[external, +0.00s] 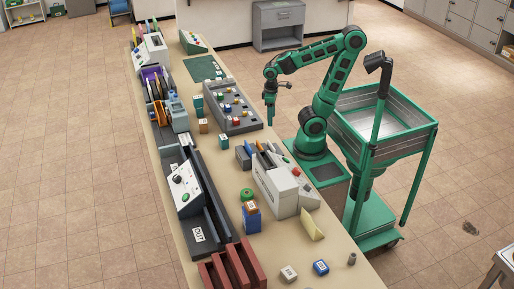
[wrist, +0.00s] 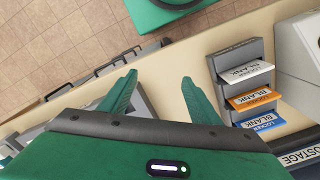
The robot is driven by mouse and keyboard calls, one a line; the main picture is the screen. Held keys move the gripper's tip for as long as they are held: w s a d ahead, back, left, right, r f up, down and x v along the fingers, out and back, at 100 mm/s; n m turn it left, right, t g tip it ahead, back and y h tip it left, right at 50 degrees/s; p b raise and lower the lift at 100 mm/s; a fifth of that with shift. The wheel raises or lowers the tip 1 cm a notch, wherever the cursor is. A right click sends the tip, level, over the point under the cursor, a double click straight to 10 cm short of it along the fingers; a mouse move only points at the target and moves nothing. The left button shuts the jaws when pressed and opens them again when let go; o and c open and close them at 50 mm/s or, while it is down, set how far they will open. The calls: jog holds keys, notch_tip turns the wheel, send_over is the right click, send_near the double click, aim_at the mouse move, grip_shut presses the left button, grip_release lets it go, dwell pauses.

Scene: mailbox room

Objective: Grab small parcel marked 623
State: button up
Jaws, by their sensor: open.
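Several small box-shaped parcels stand on the long table (external: 172,205) in the external view. A white one (external: 288,274) and a blue one (external: 320,268) lie near the front end. An orange one (external: 203,126) and teal ones stand left of the button panel. Their markings are too small to read, so I cannot tell which is 623. My gripper (external: 270,120) hangs beside the table's right edge, away from these parcels. In the wrist view my gripper (wrist: 158,80) is open, with nothing between its fingers.
A grey rack with white, orange and blue locker labels (wrist: 240,72) stands right of my gripper in the wrist view. A grey panel of coloured buttons (external: 232,106), a white postage machine (external: 285,185) and a dark red rack (external: 232,268) crowd the table.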

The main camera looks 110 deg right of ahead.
notch_tip(320, 180, up, 12)
jog(key=w+d+f+n+h, duration=0.1)
jog(key=w+d+n+h, duration=0.1)
jog(key=w, duration=0.5)
jog(key=w+d+f+n+g+h, duration=0.1)
jog(key=w+d+f+n+h, duration=0.1)
jog(key=w+d+n, duration=0.3)
jog(key=w+d+f+n+g+h, duration=0.1)
jog(key=w+d+n, duration=0.3)
jog(key=w, duration=0.6)
jog(key=shift+f+n+h, duration=0.25)
jog(key=shift+n+h, duration=0.15)
jog(key=shift+n, duration=0.5)
jog(key=w+a+r+n+h, duration=0.2)
jog(key=w+a+n+h, duration=0.15)
jog(key=w+n, duration=0.2)
jog(key=w+a+r+n+h, duration=0.2)
jog(key=w+n+h, duration=0.2)
jog(key=w, duration=0.3)
send_near(203, 123)
jog(key=x, duration=0.5)
jog(key=shift+w+d+f, duration=0.1)
jog(key=shift+w+d, duration=0.15)
jog(key=shift+d, duration=0.05)
jog(key=shift+s+x, duration=0.1)
jog(key=shift+x, duration=1.4)
jog(key=shift+s+x, duration=0.15)
jog(key=shift+x, duration=1.3)
jog(key=c, duration=1.2)
